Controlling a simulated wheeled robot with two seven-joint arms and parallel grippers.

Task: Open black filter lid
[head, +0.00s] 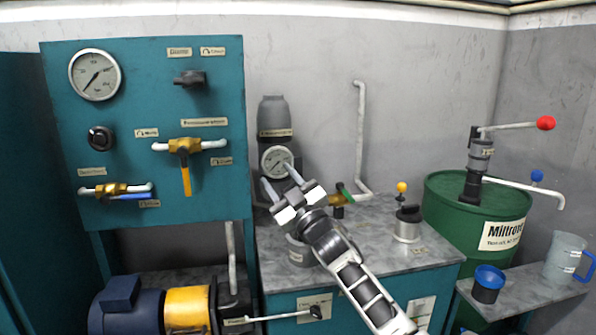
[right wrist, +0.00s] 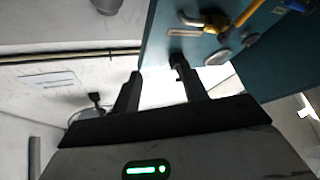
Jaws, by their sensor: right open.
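A filter housing with a dark grey cylindrical top (head: 273,113) stands at the back of the bench, left of its middle, with a round gauge (head: 276,160) on its front. A small metal pot with a black top (head: 408,214) and a yellow knob stands on the bench at right; I cannot tell for sure which of these carries the filter lid. My right gripper (head: 277,176) is open and empty in front of the housing, just below the gauge, hiding part of it. Its open fingers also show in the right wrist view (right wrist: 157,75). My left gripper is not in view.
A teal panel (head: 140,110) with gauge, knobs and valves stands at left. A motor with a yellow coupling (head: 187,308) is below it. A green drum (head: 450,210) with a red-knobbed hand pump is at right. A blue-rimmed cup (head: 487,285) and a clear jug (head: 566,257) stand on the side shelf.

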